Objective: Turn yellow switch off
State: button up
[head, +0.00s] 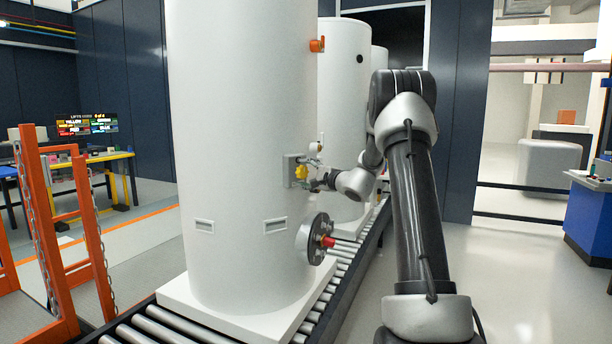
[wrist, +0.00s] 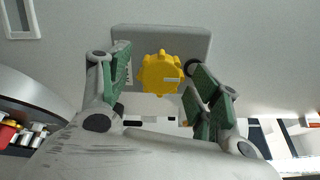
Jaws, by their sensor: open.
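The yellow switch (head: 301,172) is a small knob on a grey plate (head: 290,170) fixed to the side of the white tank (head: 240,130). In the wrist view the yellow switch (wrist: 160,73) is a notched round knob with a pale mark on its face, in front of the grey plate (wrist: 195,42). My gripper (head: 318,184) is right at the switch in the head view. In the wrist view my gripper (wrist: 160,88) is open, with one finger on each side of the knob. I cannot tell whether either finger touches it.
A round flange (head: 316,238) with a red centre juts from the tank below the switch. An orange fitting (head: 317,45) is above. The tank stands on a roller conveyor (head: 165,322). More white tanks (head: 345,60) stand behind. An orange frame (head: 60,230) is at left.

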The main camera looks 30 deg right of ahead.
jog(key=v, duration=1.2)
jog(key=s+a+f+n+g+y, duration=0.25)
jog(key=s+a+f+g, duration=0.3)
jog(key=s, duration=0.35)
jog(key=s+a+f+n+g+y, duration=0.1)
jog(key=s+a+f+n+g, duration=0.2)
jog(key=s+a+f+g, duration=0.5)
jog(key=s+a+r+n+h, duration=0.1)
jog(key=s+r+n+h, duration=0.3)
jog(key=s, duration=0.7)
jog(key=s+a+r+n+h, duration=0.2)
jog(key=s+r+n+h, duration=0.2)
jog(key=s, duration=0.8)
jog(key=shift+r+n, duration=1.3)
jog(key=shift+n, duration=0.95)
